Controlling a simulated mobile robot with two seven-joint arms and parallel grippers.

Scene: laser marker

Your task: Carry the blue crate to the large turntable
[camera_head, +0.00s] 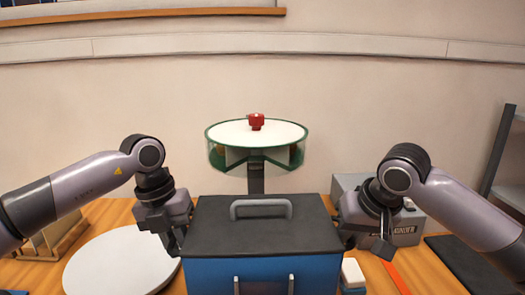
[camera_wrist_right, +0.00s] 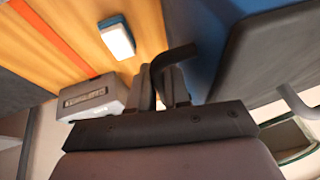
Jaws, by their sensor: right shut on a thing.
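The blue crate (camera_head: 263,270), with a black lid and a grey lid handle, is front centre in the head view; its blue side (camera_wrist_right: 208,40) also shows in the right wrist view. A flat white disc (camera_head: 110,265), which looks like the large turntable, lies left of the crate. My right gripper (camera_head: 352,238) is at the crate's right side; in the right wrist view its fingers (camera_wrist_right: 168,88) are shut on a dark curved side handle (camera_wrist_right: 177,54). My left gripper (camera_head: 177,243) is at the crate's left side, its fingertips partly hidden.
A green-rimmed carousel (camera_head: 256,138) with a red knob stands behind the crate. A grey labelled box (camera_head: 408,229) is behind my right gripper. A white-and-blue block (camera_head: 353,272), an orange strip (camera_head: 398,278) and a dark mat (camera_head: 465,260) lie on the right.

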